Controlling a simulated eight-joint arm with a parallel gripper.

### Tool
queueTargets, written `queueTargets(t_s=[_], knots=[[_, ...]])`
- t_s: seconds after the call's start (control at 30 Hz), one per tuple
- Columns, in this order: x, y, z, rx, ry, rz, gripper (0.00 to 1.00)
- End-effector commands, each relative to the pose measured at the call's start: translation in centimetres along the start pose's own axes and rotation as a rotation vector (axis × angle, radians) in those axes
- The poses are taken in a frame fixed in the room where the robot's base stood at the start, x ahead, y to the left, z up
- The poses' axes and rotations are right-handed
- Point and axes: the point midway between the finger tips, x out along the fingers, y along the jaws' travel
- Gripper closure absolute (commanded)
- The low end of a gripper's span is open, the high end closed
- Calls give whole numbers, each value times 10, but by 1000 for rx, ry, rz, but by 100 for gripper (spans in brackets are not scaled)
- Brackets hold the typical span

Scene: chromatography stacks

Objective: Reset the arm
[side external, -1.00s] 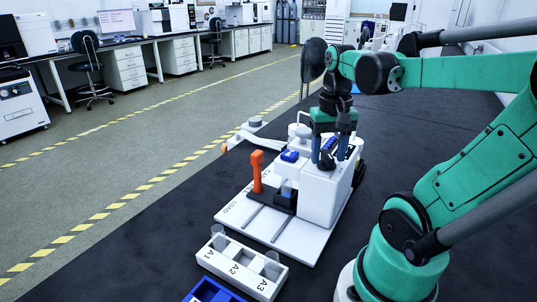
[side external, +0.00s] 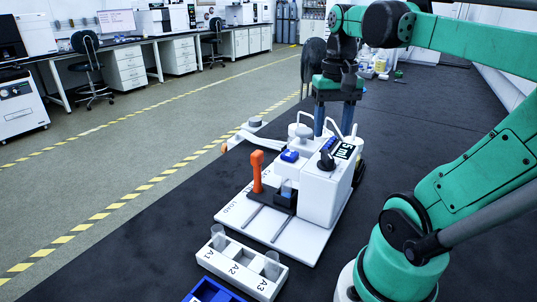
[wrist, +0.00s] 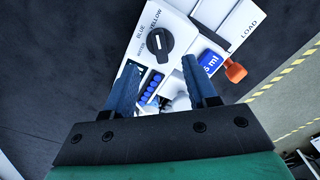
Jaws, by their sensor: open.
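My gripper (side external: 336,118) is open and empty, raised above the back part of the white chromatography device. It also shows in the wrist view (wrist: 166,82), with its two blue fingers apart over the device. The white device (side external: 318,205) stands on the dark bench. A black selector knob (side external: 326,161) is on its top; in the wrist view the knob (wrist: 153,41) lies beyond the fingertips, beside labels reading BLUE and YELLOW. An orange handle (side external: 257,171) stands upright on the device's left side. The fingers hide part of the device's rear.
A white rack (side external: 240,270) marked A1, A2, A3 holds clear cups in front of the device. A blue rack (side external: 208,291) is partly cut off at the bottom edge. The bench surface (side external: 425,110) right of and behind the device is mostly clear.

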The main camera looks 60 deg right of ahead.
Motion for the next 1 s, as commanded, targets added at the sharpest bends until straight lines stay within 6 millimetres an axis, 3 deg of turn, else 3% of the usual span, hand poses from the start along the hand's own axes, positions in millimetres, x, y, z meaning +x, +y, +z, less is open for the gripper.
queueTargets(t_s=[0.17,0.27,0.5,0.7,1.0], knots=[[1,-1,0,-7,4,-1,49],[8,-15,-1,-79,50,-9,49],[45,-102,12,-523,342,-117,49],[62,-155,42,-798,531,-239,49],[65,-167,51,-862,582,-277,49]])
